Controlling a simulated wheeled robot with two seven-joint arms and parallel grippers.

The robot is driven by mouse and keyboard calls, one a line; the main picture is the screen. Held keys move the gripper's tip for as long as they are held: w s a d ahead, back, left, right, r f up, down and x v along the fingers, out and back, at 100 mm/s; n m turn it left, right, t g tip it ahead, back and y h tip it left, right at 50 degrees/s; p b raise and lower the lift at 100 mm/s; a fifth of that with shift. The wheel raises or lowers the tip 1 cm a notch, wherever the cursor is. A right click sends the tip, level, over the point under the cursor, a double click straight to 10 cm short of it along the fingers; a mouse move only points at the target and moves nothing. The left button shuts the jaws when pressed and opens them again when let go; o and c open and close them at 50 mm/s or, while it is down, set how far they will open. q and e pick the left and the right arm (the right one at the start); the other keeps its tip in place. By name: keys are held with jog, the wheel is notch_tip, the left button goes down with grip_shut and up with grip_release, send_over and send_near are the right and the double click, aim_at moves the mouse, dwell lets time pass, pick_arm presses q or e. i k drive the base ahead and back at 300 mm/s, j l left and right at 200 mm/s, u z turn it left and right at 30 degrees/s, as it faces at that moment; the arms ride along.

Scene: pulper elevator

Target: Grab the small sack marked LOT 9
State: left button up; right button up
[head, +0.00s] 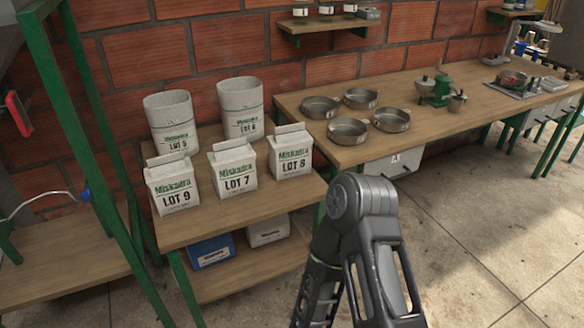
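The small sack marked LOT 9 (173,188) stands upright on the wooden top of a low shelf stand (228,212), at the front left. It is white with green "Miskadra" lettering and a folded top. The LOT 7 sack (234,170) stands to its right, and the LOT 8 sack (290,153) is farther right. An open sack marked LOT 5 (171,117) stands just behind LOT 9. My own dark grey arm rises at the bottom centre, right of the stand and apart from the sacks. Neither gripper's fingertips can be seen.
Another open sack (240,108) stands at the back of the stand. Blue (211,252) and white bins sit on its lower shelf. A green metal post (95,165) rises left of LOT 9. A long workbench (440,125) with several metal pans is at right. The floor at right is clear.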

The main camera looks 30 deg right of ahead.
aim_at(170, 180)
jog(key=i+j+z, duration=0.15)
jog(key=i+z, duration=0.25)
jog(key=i+j+z, duration=0.15)
jog(key=z, duration=0.3)
jog(key=i+j+z, duration=0.2)
jog(key=j+z, duration=0.2)
